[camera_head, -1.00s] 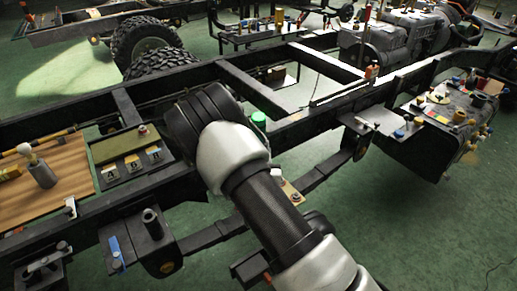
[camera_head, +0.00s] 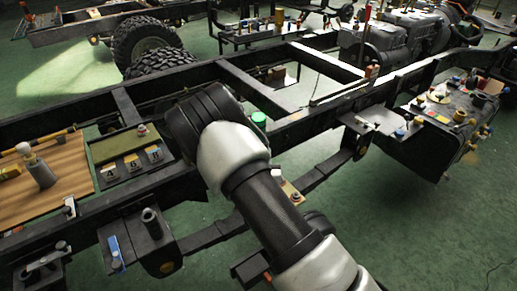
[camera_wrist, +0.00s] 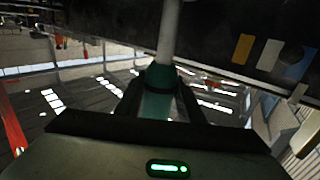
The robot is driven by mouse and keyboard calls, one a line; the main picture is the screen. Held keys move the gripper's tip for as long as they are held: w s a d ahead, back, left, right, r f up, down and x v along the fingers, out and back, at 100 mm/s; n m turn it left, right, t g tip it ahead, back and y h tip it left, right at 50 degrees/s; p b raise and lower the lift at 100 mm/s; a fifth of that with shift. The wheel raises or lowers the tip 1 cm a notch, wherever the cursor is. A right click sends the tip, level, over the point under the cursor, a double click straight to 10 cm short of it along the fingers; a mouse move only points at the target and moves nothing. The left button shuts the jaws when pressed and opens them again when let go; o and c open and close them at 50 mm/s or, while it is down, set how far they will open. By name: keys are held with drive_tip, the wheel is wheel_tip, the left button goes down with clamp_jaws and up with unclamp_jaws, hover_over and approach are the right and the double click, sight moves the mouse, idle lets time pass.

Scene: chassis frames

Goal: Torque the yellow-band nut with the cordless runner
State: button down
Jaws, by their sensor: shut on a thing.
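In the wrist view my gripper (camera_wrist: 160,84) is shut on a tool with a teal body (camera_wrist: 157,106), which I take to be the cordless runner. Its pale grey shaft (camera_wrist: 169,32) runs up the picture to a dark beam. The tool's far end is out of view or hidden. Yellow (camera_wrist: 243,48), white (camera_wrist: 269,55) and blue (camera_wrist: 299,66) bands show on the dark surface right of the shaft. I cannot make out a nut at the yellow band. In the head view my arm hides the gripper and tool.
The black chassis frame (camera_head: 243,87) crosses the head view. Green floor is open at lower right.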

sight(258, 134)
drive_tip(key=shift+s+f+b, duration=0.1)
drive_tip(key=shift+f+b, duration=0.35)
drive_tip(key=shift+f, duration=0.25)
idle(1.5)
drive_tip(key=shift+r, duration=0.1)
idle(1.3)
drive_tip(key=shift+r+p, duration=0.65)
drive_tip(key=shift+r, duration=1.1)
drive_tip(key=shift+r+p, duration=1.3)
drive_tip(key=shift+r, duration=1.15)
